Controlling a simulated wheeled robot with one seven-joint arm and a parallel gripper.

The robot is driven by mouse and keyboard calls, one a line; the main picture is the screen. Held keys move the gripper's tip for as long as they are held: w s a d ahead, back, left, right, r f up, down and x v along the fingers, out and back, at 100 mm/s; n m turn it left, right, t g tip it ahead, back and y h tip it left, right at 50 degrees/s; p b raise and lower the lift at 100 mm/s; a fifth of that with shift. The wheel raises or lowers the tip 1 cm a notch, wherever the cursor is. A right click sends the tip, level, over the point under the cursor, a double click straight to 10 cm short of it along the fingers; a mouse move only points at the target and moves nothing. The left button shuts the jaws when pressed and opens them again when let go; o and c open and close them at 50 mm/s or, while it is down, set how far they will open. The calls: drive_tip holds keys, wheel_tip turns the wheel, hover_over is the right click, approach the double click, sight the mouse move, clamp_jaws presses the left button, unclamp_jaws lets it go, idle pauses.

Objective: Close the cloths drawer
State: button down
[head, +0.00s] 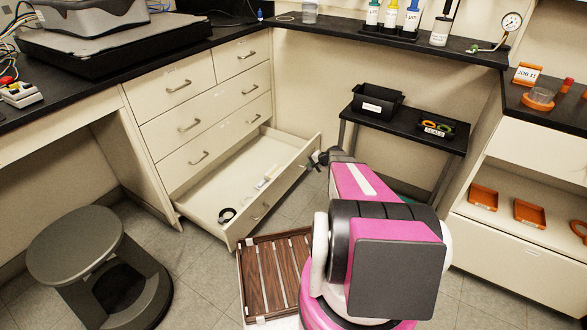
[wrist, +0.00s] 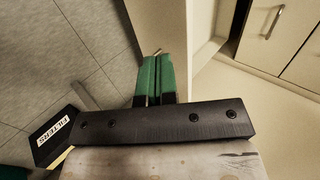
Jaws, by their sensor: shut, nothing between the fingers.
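The bottom drawer (head: 222,190) of the beige cabinet is pulled well out in the head view. It holds a dark ring and a few small pale items. I cannot read a label on it. Its front panel also shows in the wrist view (wrist: 172,28), with the drawer floor to the right. My gripper (head: 316,158) is at the far right end of the front panel, near its top edge. In the wrist view its green fingers (wrist: 155,82) are together and empty, with tips beside the panel's outer face. I cannot tell whether they touch it.
The upper cabinet drawers (head: 190,113) are shut. A grey stool (head: 75,245) stands at the left. A black side table (head: 405,125) with a black bin (head: 377,101) is behind my arm. A brown slatted panel (head: 272,275) lies before the drawer. Tiled floor is free between stool and drawer.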

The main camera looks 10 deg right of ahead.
sight(288, 168)
drive_tip(key=x, duration=0.8)
drive_tip(key=w+r+x, duration=0.1)
drive_tip(key=x, duration=0.3)
drive_tip(key=shift+a+r, duration=0.1)
drive_tip(key=shift+a, duration=0.15)
drive_tip(key=shift+w+a, duration=0.5)
drive_tip(key=shift+a, duration=0.05)
drive_tip(key=w+a, duration=2.7)
drive_tip(key=shift+w+a, duration=0.3)
drive_tip(key=shift+w, duration=0.05)
drive_tip(key=shift+w+a+r, duration=0.1)
drive_tip(key=shift+w, duration=0.05)
